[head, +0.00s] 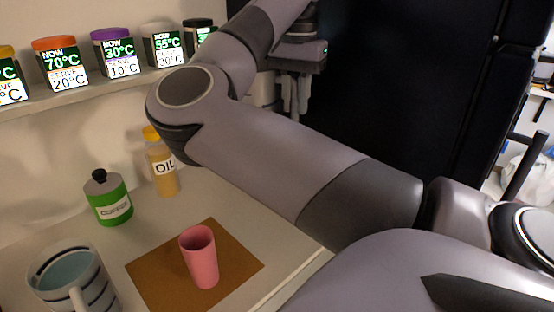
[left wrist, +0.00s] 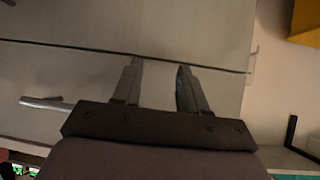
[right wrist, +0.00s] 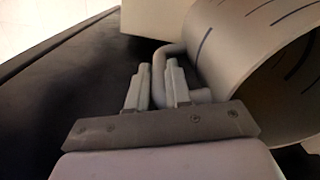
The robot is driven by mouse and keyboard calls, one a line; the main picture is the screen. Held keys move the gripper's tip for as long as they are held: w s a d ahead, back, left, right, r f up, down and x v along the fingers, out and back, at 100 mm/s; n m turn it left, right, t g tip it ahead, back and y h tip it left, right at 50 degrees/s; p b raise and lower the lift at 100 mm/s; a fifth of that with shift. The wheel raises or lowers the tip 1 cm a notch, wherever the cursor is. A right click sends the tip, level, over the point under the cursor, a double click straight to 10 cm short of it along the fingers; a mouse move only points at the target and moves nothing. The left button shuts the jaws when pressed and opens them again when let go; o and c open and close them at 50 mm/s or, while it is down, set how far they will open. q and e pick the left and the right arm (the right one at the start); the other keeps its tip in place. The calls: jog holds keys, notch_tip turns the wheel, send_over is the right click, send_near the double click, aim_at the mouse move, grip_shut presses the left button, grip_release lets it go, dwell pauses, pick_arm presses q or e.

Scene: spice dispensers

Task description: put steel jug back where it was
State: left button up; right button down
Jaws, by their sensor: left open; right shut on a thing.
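The steel jug (right wrist: 235,55) fills the upper right of the right wrist view, a pale grey cylinder with dark graduation marks, its open end turned to the lower right. My right gripper (right wrist: 158,68) is shut on its handle. In the head view my right gripper (head: 294,108) hangs at the far end of the shelf wall, in front of the dark tall panel. A pale part of the jug (head: 262,92) shows beside it there, mostly hidden by my arm. My left gripper (left wrist: 158,78) is open and empty, facing a pale panelled surface. It is not in the head view.
A pink cup (head: 201,262) stands on a brown mat (head: 155,278). A striped mug (head: 75,275), a green coffee jar (head: 108,198) and an oil bottle (head: 162,165) stand on the counter. Several labelled jars line the shelf (head: 90,92) above. My right arm crosses over the counter.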

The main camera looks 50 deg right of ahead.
notch_tip(320, 180, down, 7)
jog(key=b, duration=0.6)
jog(key=shift+f, duration=0.15)
notch_tip(320, 180, down, 11)
jog(key=b, duration=0.1)
jog(key=shift+f+b, duration=0.2)
jog(key=shift+b, duration=0.2)
jog(key=shift+f, duration=0.15)
jog(key=c, duration=1.5)
grip_release()
jog(key=shift+f+b, duration=0.15)
jog(key=shift+b, duration=0.15)
jog(key=o, duration=0.4)
jog(key=shift+o, duration=0.2)
